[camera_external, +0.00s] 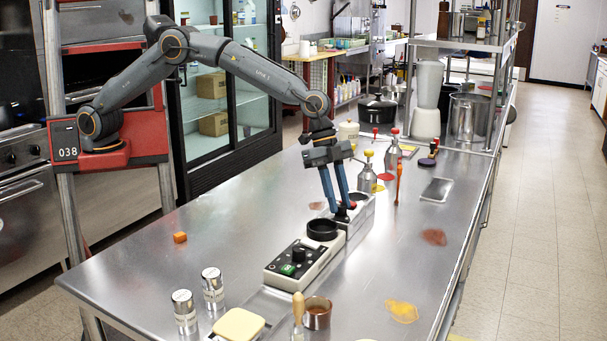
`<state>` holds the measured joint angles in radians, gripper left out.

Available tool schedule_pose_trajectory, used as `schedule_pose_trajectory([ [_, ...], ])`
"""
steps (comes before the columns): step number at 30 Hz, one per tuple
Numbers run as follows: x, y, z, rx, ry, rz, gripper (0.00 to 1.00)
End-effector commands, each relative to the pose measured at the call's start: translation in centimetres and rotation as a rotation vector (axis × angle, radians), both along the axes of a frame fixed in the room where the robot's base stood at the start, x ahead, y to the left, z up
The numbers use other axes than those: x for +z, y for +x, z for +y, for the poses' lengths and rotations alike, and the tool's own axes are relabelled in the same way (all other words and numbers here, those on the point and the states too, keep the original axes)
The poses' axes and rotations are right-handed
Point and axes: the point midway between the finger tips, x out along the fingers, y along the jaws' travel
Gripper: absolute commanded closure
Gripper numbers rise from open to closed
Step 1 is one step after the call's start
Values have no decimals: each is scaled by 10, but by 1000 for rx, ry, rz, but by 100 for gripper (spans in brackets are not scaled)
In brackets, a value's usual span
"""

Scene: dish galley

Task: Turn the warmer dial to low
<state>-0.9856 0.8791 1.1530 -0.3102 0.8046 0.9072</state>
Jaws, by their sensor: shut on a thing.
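A low pale appliance (308,268) stands on the steel counter. It has a black dial (299,253), a green button (287,270) and a round black plate (322,230) at its far end. A small steel box (361,216) with a dark round top stands just behind it. My gripper (341,213) points down at the near side of this box, beyond the black plate and apart from the black dial. Its blue fingers are shut on a small dark knob-like part with some red, mostly hidden by the fingertips. Dial markings are too small to read.
Two cans (213,288), a yellow block (238,325), a wooden-handled tool (298,312) and a copper cup (317,313) stand in front. Pump bottles (366,176) and an orange tool (398,183) are behind.

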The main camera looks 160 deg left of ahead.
Motion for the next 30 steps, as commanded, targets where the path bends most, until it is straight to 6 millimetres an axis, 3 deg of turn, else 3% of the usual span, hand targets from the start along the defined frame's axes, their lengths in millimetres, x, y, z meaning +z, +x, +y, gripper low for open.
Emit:
schedule_pose_trajectory([
  [18, 0, 0, 7, -577, 2, -3, 99],
  [30, 0, 1, 9, -828, 4, -2, 99],
])
